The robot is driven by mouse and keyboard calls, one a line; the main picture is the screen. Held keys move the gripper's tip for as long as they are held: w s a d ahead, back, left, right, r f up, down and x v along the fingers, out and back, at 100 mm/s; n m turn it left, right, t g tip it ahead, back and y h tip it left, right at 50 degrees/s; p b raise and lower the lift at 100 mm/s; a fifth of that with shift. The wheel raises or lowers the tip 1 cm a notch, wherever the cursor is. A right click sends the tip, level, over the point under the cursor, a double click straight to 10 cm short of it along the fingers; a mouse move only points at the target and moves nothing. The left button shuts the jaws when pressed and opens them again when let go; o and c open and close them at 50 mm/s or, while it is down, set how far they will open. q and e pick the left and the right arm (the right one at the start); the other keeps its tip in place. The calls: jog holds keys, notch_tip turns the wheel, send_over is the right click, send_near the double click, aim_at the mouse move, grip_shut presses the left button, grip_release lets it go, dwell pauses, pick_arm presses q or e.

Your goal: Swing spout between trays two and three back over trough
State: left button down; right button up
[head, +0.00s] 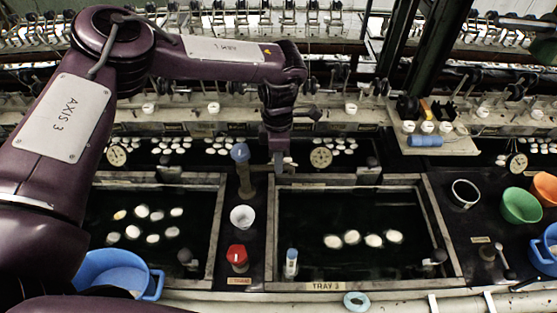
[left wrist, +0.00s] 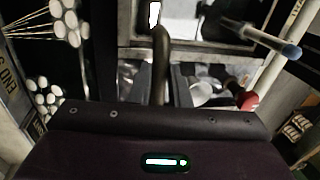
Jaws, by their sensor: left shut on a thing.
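My left gripper (head: 279,165) points down over the back end of the divider between the two large trays. In the left wrist view, a dark, curved spout (left wrist: 161,50) stands between its fingers, and the gripper is shut on it. Tray three (head: 440,235), labelled, is at right with several white cocoons afloat. The tray at its left (head: 212,235), seemingly tray two, also holds cocoons. The trough (head: 215,147) with more cocoons runs behind both trays. My right gripper is not in view.
A dial (head: 321,157) is right of the gripper. A blue basin (head: 112,272) is front left; green (head: 520,206) and orange bowls are at right.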

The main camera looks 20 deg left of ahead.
pick_arm(q)
jog(key=w+a+n+t, duration=0.1)
jog(key=w+a+n, duration=0.2)
jog(key=n, duration=0.4)
jog(key=w+a+n+t+h, duration=0.1)
jog(key=w+a+n, duration=0.1)
jog(key=a+n, duration=0.4)
jog(key=shift+w+r+n, duration=0.2)
jog(key=shift+w+n, duration=0.2)
jog(key=shift+n, duration=0.3)
jog(key=c, duration=1.4)
grip_release()
jog(key=shift+f, duration=0.1)
jog(key=shift+o, duration=0.2)
